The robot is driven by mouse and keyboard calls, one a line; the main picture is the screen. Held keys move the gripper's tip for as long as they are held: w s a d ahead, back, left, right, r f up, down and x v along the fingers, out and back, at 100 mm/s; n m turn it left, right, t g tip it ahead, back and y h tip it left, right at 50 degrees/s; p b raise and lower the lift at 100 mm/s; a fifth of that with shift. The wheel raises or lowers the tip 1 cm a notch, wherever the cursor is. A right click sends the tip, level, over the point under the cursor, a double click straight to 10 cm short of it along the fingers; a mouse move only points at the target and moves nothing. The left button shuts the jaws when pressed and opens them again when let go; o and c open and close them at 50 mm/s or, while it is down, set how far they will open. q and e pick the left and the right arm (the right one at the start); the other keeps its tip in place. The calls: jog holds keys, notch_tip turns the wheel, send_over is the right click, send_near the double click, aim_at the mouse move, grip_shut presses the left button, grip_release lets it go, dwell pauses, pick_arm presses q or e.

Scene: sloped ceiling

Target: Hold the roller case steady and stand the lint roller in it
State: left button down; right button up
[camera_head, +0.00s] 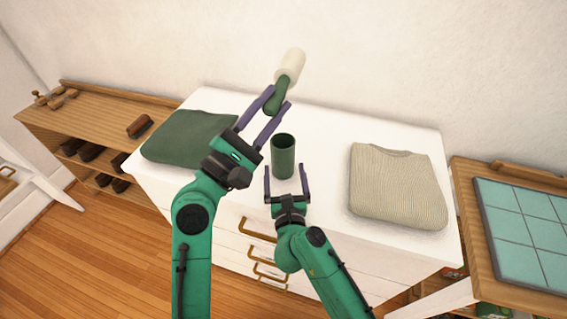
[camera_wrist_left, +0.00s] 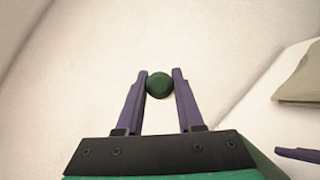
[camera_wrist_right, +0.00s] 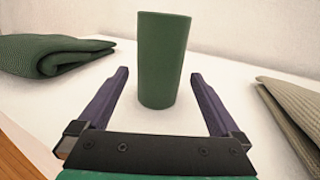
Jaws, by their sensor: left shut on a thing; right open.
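The lint roller (camera_head: 291,66) has a white head and a dark green handle. My left gripper (camera_head: 278,103) is shut on the handle and holds the roller tilted, head up, above the back of the white dresser. In the left wrist view the handle's round green end (camera_wrist_left: 159,85) shows between the fingers. The roller case (camera_head: 283,158) is a green, open-topped cylinder standing upright on the dresser top. My right gripper (camera_head: 287,181) is open in front of the case. In the right wrist view the case (camera_wrist_right: 163,60) stands just beyond and between the open fingertips, seemingly untouched.
A folded green cloth (camera_head: 186,137) lies left of the case on the white dresser (camera_head: 318,150). A folded beige sweater (camera_head: 398,185) lies to the right. A wooden shelf with brushes (camera_head: 100,120) stands left, a wooden table with a tiled panel (camera_head: 525,225) right.

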aim_at(284, 166)
jog(key=w, duration=0.5)
jog(key=shift+w+a, duration=0.2)
jog(key=c, duration=1.3)
jog(key=shift+f, duration=0.1)
pick_arm(q)
notch_tip(284, 166, down, 13)
dwell(0.3)
